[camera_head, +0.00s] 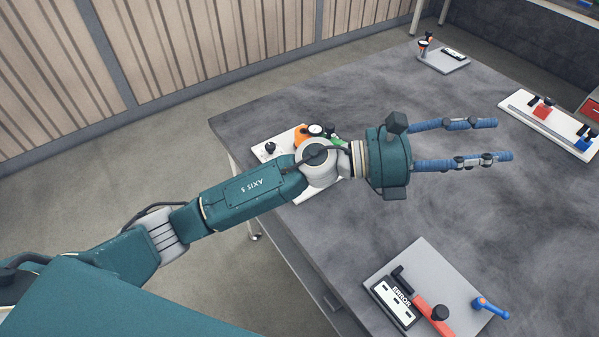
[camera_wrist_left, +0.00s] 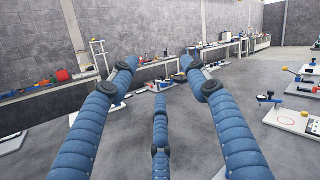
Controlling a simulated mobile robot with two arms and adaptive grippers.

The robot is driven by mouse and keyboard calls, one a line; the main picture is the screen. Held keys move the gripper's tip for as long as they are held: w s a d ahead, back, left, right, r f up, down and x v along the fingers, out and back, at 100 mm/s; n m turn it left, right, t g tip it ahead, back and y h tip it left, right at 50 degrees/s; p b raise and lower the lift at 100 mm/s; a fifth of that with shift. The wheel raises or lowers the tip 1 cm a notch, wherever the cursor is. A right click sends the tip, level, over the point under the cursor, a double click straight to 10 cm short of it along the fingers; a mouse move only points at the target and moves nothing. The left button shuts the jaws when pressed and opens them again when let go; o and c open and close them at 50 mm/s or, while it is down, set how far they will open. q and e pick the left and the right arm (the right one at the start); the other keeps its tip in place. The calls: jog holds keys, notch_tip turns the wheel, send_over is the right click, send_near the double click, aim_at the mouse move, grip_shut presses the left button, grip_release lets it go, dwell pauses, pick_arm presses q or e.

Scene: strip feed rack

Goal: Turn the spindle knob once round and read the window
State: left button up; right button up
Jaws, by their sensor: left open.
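I cannot tell for sure which part is the spindle knob or its window. In the head view, a small grey board (camera_head: 436,63) at the table's back carries an upright black-and-orange post (camera_head: 424,44) and a dark flat panel (camera_head: 454,53). A white board (camera_head: 257,138) behind my left arm carries a black knob (camera_head: 270,148) and orange and green parts; my arm hides some of it. My left gripper (camera_head: 505,140) is open and empty above the table, fingers pointing right; its blue fingers also fill the left wrist view (camera_wrist_left: 158,72). My right gripper is not in view.
A pale rail board (camera_head: 530,118) with red and blue blocks lies at right. The table (camera_head: 340,227) is clear between the boards.

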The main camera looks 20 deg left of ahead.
pick_arm(q)
jog(key=a+f+m+g+y, duration=0.3)
jog(key=f+m+y, duration=0.25)
jog(key=f, duration=0.25)
jog(key=a+f+m+g+y, duration=0.3)
jog(key=f+m+y, duration=0.1)
jog(key=f+m, duration=0.25)
jog(key=w+a+f+m+y, duration=0.1)
jog(key=w+a+y, duration=0.2)
jog(key=a, duration=0.6)
jog(key=w+a+f+m+t+y, duration=0.1)
jog(key=w+a+y, duration=0.25)
jog(key=a, duration=0.55)
jog(key=w+a+f+m+y, duration=0.15)
jog(key=a+y, duration=0.25)
jog(key=a, duration=0.6)
jog(key=shift+n, duration=0.25)
jog(key=f+p, duration=0.1)
jog(key=f, duration=0.1)
jog(key=f+p, duration=0.1)
jog(key=f, duration=0.2)
jog(key=f+p, duration=0.1)
jog(key=f, duration=0.2)
jog(key=shift+w+d+f+p, duration=0.15)
jog(key=shift+d+f+p, duration=0.1)
jog(key=shift+d+p, duration=0.1)
jog(key=shift+f, duration=0.8)
